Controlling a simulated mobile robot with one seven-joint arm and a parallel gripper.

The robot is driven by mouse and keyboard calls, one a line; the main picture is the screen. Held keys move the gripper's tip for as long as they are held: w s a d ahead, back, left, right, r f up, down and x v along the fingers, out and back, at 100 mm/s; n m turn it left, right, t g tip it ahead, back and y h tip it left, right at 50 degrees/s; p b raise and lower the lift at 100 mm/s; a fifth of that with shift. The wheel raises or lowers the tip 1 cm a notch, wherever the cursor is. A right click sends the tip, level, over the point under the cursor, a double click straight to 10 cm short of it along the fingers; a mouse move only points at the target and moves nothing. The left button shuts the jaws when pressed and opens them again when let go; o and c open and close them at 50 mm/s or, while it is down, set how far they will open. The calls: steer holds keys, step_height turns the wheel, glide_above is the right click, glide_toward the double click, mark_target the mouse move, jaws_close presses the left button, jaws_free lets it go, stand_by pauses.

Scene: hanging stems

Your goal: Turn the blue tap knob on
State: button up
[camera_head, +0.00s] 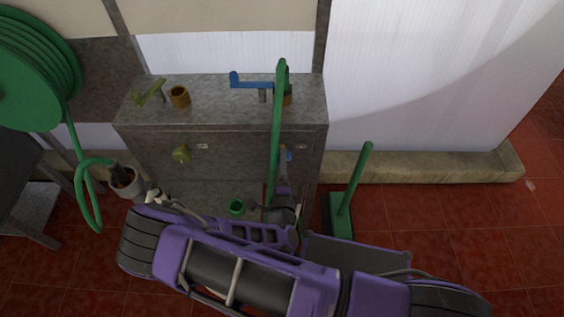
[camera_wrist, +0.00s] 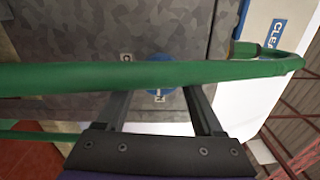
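The blue tap knob (camera_wrist: 157,93) is a round blue disc on the front of the grey metal cabinet. In the head view a small bit of the blue knob (camera_head: 288,155) shows at the cabinet's right front, beside the stem (camera_head: 277,125). My gripper (camera_wrist: 158,94) is open, with one finger on each side of the knob in the wrist view. The stem crosses in front of the fingertips. I cannot tell whether the fingers touch the knob or the stem.
A blue lever tap (camera_head: 250,85) and an olive lever tap (camera_head: 150,92) stand on the cabinet top (camera_head: 215,100). An olive knob (camera_head: 181,153) is on the cabinet's left front. A green hose reel (camera_head: 35,75) hangs at left.

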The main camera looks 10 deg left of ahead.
steer(key=o, duration=0.4)
steer(key=v, duration=1.7)
steer(key=shift+s+d, duration=0.15)
steer(key=shift+r, duration=0.1)
